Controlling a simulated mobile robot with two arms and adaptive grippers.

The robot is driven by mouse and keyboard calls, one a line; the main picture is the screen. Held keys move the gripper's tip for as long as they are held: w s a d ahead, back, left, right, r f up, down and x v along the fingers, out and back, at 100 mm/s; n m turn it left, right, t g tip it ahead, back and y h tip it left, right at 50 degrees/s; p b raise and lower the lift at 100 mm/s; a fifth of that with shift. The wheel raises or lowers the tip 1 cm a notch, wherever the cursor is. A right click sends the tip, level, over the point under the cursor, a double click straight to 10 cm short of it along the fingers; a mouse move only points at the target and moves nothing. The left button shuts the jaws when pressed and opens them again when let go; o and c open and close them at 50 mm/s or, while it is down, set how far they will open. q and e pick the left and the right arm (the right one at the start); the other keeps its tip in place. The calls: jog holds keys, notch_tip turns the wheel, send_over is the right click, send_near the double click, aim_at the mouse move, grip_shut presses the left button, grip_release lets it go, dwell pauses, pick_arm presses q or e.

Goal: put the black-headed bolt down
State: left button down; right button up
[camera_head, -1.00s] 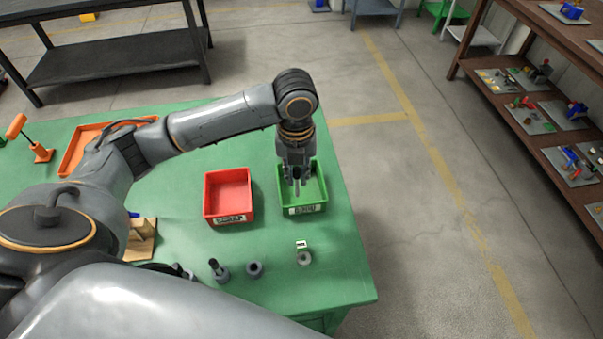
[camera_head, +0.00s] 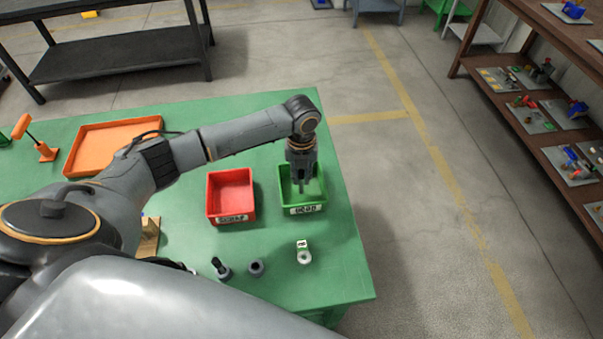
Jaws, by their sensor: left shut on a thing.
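My left gripper (camera_head: 301,176) is shut on a bolt and points down into the green bin (camera_head: 285,201), inside its walls in the picture. Only a little of the bolt shows as a thin grey piece below the fingertips; its head is hidden by the fingers. I cannot tell whether the bolt touches the bin floor. The green bin has a white label on its front.
A red bin (camera_head: 231,190) stands left of the green one. An orange tray (camera_head: 107,145) lies farther left. The green table ends just right of the green bin.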

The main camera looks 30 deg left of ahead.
pick_arm(q)
jog(key=shift+f, duration=0.15)
jog(key=c, duration=1.3)
grip_release()
jog(key=shift+r, duration=0.7)
notch_tip(320, 180, up, 11)
jog(key=shift+b, duration=0.85)
